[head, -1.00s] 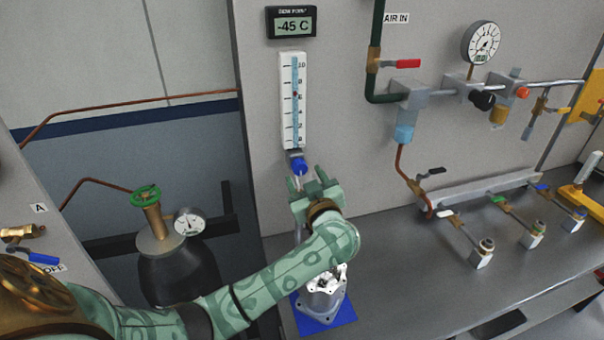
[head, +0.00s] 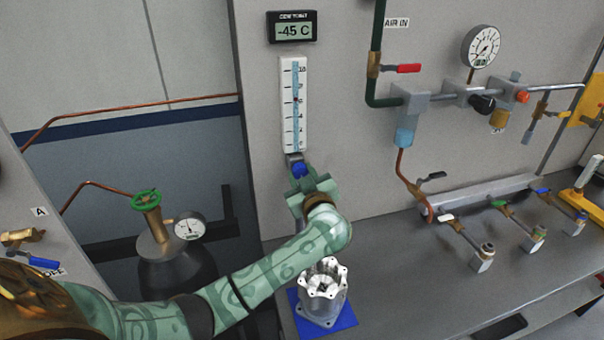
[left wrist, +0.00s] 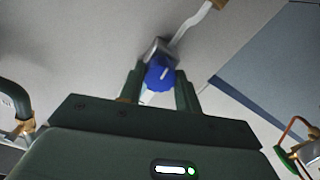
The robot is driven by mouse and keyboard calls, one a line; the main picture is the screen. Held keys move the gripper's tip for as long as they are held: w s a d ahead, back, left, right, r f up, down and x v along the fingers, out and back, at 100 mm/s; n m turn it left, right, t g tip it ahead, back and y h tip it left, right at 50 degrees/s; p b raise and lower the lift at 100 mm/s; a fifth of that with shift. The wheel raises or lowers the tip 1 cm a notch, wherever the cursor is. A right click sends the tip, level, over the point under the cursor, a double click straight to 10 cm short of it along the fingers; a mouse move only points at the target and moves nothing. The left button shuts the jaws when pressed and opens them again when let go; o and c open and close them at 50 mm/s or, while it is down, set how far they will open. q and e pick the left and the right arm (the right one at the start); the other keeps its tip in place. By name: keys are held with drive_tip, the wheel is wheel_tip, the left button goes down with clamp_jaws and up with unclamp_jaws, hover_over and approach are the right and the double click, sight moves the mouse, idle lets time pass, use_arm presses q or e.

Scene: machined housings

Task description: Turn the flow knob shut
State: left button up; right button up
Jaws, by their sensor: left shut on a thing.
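The flow knob (head: 299,170) is blue and sits at the foot of the white flow meter tube (head: 294,105) on the grey wall panel. A small float shows partway up the tube's scale. My left gripper (head: 302,178) is at the knob, its fingers on either side of it. In the left wrist view the blue knob (left wrist: 160,74) with a pale mark sits between the two green fingers (left wrist: 160,90), which are shut on it. The gripper partly hides the knob in the head view. My right gripper is not in view.
A gas cylinder with a green handwheel (head: 146,199) stands at left. Valves and a gauge (head: 481,47) are at right. The bench front right of the housing is clear.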

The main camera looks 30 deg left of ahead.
use_arm(q)
drive_tip(key=n+p, duration=0.1)
drive_tip(key=n, duration=0.1)
drive_tip(key=shift+r+n, duration=0.15)
drive_tip(key=shift+n, duration=0.15)
drive_tip(key=shift+f+n+p, duration=0.2)
drive_tip(key=shift+n+p, duration=0.3)
drive_tip(key=shift+n, duration=0.6)
drive_tip(key=o, duration=1)
drive_tip(key=shift+c, duration=0.2)
